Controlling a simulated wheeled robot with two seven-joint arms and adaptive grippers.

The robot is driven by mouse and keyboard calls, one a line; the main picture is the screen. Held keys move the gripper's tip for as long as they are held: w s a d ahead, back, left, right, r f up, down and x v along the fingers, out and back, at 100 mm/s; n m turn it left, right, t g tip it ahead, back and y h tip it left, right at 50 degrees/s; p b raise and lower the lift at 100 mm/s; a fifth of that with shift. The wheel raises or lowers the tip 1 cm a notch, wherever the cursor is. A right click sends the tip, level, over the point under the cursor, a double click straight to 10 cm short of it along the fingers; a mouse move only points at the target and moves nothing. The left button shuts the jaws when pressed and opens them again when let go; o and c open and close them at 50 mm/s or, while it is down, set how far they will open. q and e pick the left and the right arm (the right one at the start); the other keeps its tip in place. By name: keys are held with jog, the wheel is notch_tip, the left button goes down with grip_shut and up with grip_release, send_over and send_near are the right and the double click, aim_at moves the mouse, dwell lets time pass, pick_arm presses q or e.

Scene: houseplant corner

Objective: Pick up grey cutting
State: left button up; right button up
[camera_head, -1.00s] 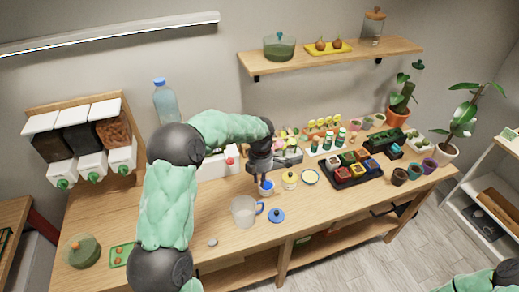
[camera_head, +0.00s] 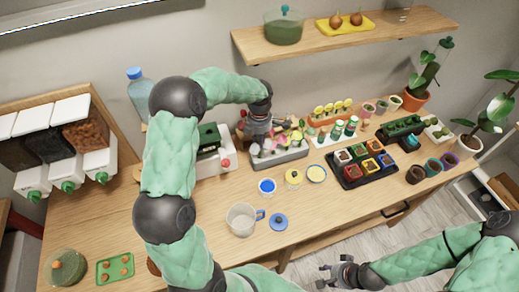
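A grey tray (camera_head: 285,161) holding several small cuttings with pink, yellow and green tops stands at the back middle of the table. I cannot tell which of them is the grey cutting at this size. My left gripper (camera_head: 257,139) points down at the tray's left end, above or among the cuttings there. My own gripper hides that end, and I cannot see whether its fingers are open or hold anything. My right gripper (camera_head: 323,277) is open and empty, low in front of the table's front edge.
A clear mug (camera_head: 241,219), a blue lid (camera_head: 279,222) and small round pots stand in front of the tray. A black tray (camera_head: 352,182) of coloured pots is to the right. A white box (camera_head: 215,165) stands left of the grey tray. A shelf (camera_head: 340,45) hangs above.

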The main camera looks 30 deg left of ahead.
aim_at(260, 154)
pick_arm(q)
jog(key=shift+f, duration=3.85)
grip_shut()
